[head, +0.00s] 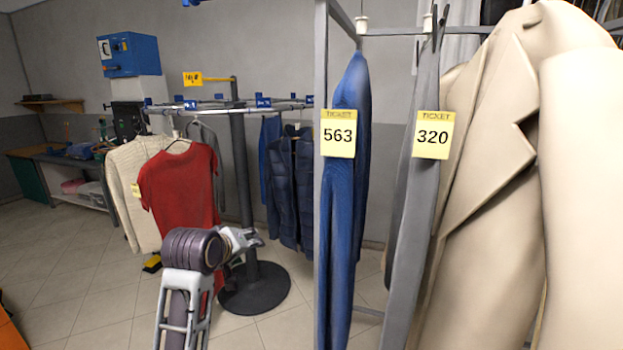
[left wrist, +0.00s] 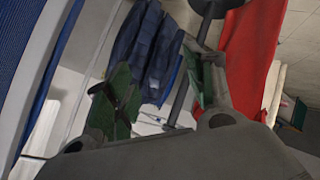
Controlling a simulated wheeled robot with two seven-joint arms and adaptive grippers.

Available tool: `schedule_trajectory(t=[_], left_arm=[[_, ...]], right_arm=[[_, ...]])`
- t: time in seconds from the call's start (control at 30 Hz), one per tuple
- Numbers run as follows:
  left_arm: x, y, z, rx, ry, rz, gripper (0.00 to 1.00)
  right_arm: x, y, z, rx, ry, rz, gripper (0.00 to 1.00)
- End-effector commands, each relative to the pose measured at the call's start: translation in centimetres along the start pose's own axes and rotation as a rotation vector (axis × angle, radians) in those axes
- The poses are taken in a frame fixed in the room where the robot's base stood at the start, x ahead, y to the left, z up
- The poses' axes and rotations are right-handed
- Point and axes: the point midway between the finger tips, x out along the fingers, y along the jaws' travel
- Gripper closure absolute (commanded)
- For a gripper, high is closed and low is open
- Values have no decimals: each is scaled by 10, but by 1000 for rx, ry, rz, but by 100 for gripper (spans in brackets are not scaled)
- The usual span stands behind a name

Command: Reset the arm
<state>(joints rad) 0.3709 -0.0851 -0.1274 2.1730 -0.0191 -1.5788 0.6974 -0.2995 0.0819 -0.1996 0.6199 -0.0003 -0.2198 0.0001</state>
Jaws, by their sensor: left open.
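My left arm (head: 185,285) rises from the bottom of the head view, bent at a purple-grey joint, with its far end pointing right in front of the red shirt (head: 180,185). The fingers are hard to make out there. In the left wrist view my left gripper (left wrist: 155,88) is open, its two green-padded fingers apart with nothing between them. Beyond them hang a dark blue padded vest (left wrist: 150,50) and the red shirt (left wrist: 250,60). My right gripper is in neither view.
A near metal rack (head: 321,200) holds a blue garment (head: 345,200) with ticket 563, a grey item with ticket 320 and a beige coat (head: 490,200). A round rack with a black base (head: 255,300) stands behind my arm. Open tiled floor lies left.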

Motion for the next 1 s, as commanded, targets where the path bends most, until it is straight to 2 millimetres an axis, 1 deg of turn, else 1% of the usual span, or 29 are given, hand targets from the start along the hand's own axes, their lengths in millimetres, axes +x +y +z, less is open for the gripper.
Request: schedule_trajectory(t=[0.03,0.1,0.43,0.73,1.0], left_arm=[[3,-12,10,18,-15,-17,46],[6,-25,23,45,-33,-35,46],[13,-86,82,175,-126,-115,46],[8,-139,136,296,-222,-174,46],[-6,-183,183,408,-317,-215,46]], right_arm=[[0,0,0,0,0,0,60],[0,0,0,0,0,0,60],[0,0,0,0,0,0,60],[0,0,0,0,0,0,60],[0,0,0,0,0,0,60]])
